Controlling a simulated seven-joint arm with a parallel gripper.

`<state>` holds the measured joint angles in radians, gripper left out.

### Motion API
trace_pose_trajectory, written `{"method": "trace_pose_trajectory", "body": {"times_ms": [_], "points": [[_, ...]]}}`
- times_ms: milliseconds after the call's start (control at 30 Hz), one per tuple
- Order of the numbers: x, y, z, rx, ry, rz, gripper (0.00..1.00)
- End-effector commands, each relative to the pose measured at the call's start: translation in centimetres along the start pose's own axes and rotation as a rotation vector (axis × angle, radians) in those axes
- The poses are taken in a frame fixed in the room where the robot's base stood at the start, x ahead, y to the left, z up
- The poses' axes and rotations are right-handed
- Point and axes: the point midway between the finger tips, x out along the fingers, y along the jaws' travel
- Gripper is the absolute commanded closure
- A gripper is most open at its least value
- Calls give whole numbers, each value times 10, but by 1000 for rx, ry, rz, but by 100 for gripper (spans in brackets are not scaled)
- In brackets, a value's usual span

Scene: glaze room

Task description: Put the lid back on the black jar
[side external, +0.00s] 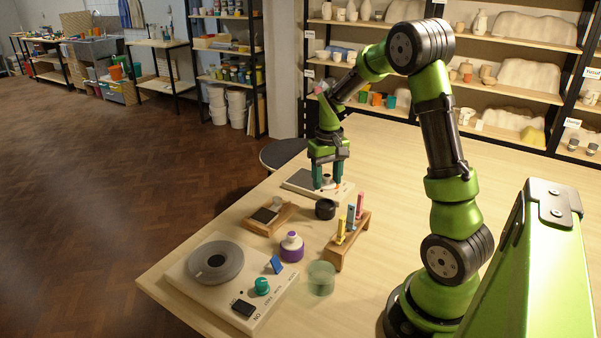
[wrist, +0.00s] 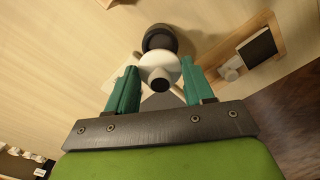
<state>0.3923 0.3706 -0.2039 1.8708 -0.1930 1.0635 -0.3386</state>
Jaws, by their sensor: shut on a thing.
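The black jar (side external: 325,209) stands upright on the table, in front of my gripper in the side view. In the wrist view the jar (wrist: 160,37) is just beyond the fingertips, its dark rim partly covered by the lid. A white round lid with a short knob (wrist: 160,74) is between my teal fingers in the wrist view. My gripper (side external: 327,186) is shut on this lid and holds it above a pale flat device, apart from the jar in the side view. The fingers partly hide the lid there.
The pale flat device (side external: 300,181) lies under my gripper. A wooden tray (side external: 262,223) is left of the jar, and a wooden stand with coloured sticks (side external: 345,246) is in front right. A purple-and-white bottle (side external: 291,248) and a greenish glass (side external: 321,279) stand nearer.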

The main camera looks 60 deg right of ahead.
Motion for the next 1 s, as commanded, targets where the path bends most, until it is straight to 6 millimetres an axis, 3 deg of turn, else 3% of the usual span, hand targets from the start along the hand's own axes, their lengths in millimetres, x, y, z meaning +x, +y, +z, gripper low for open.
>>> {"method": "trace_pose_trajectory", "body": {"times_ms": [500, 1000], "points": [[46, 0, 0, 2, -1, 0, 77], [52, 0, 0, 2, 0, 0, 77]]}}
